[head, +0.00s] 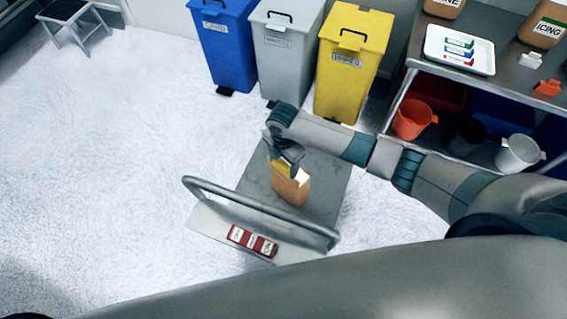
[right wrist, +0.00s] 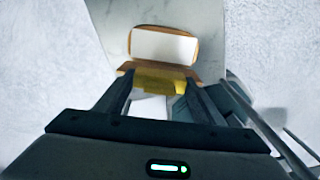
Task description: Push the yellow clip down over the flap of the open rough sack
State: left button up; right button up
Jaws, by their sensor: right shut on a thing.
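The open sack (head: 290,188) is orange-brown and stands on the flat cart. Its pale open top also shows in the right wrist view (right wrist: 165,46), with a brown flap edge on the near side. My right gripper (head: 285,153) is above the sack's far-left side in the head view. In the right wrist view it (right wrist: 160,88) is shut on the yellow clip (right wrist: 160,83), which spans the gap between the fingers beside the flap edge. I cannot tell whether the clip touches the flap. My left gripper is out of view.
The grey cart (head: 327,185) has a raised handle (head: 250,207) and a red label on its near side. Blue (head: 225,50), grey (head: 286,50) and yellow (head: 350,75) bins stand behind. A shelf (head: 510,85) with a white tray, clips, sacks and buckets is at right.

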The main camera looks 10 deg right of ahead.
jog(key=shift+s+f, duration=0.55)
jog(key=shift+f, duration=0.35)
jog(key=shift+b, duration=0.3)
jog(key=o, duration=1)
jog(key=shift+o, duration=0.6)
jog(key=shift+w+f, duration=0.15)
jog(key=shift+w, duration=0.05)
jog(key=shift+s+d, duration=0.1)
jog(key=shift+r, duration=0.6)
notch_tip(320, 180, up, 18)
jog(key=w+b, duration=0.1)
jog(key=b, duration=0.2)
jog(key=shift+a+r, duration=0.2)
jog(key=shift+a, duration=0.15)
